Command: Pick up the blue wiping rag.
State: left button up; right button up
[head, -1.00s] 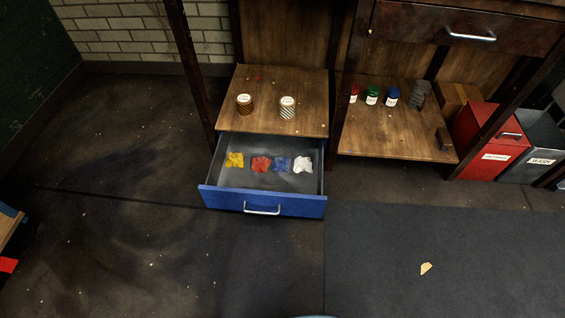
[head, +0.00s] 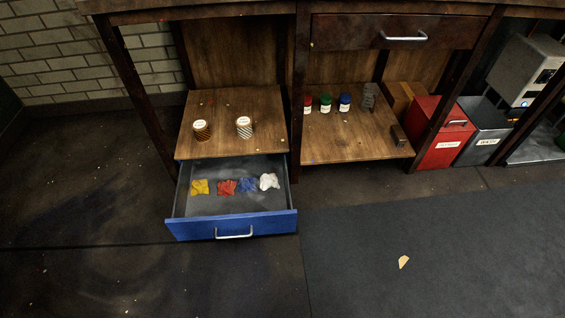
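The blue wiping rag (head: 248,185) lies crumpled in the open blue-fronted drawer (head: 192,228) at the bottom of the workbench. It is in a row of rags, between the red rag (head: 226,187) on its left and the white rag (head: 269,181) on its right. The yellow rag (head: 200,187) is at the left end. The drawer is pulled out, with a metal handle (head: 234,234) on its front. Neither of my grippers is in the head view.
Two striped spools (head: 244,127) stand on the shelf above the drawer. Small red, green and blue jars (head: 325,103) stand on the right shelf. A red bin (head: 440,135) and a grey bin (head: 482,135) stand right. The floor before the drawer is clear; a tan scrap (head: 403,262) lies on the mat.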

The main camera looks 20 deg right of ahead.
aim_at(248, 185)
jog(key=l+u, duration=0.1)
jog(key=u, duration=0.3)
jog(key=i+l+u, duration=0.1)
jog(key=u, duration=0.25)
jog(key=l+u, duration=0.15)
jog(key=u, duration=0.25)
jog(key=l+u, duration=0.35)
jog(key=l, duration=0.4)
jog(key=k+l+u, duration=0.15)
jog(key=l+u, duration=0.2)
jog(key=l, duration=0.75)
jog(key=k+l, duration=0.15)
jog(key=l, duration=0.2)
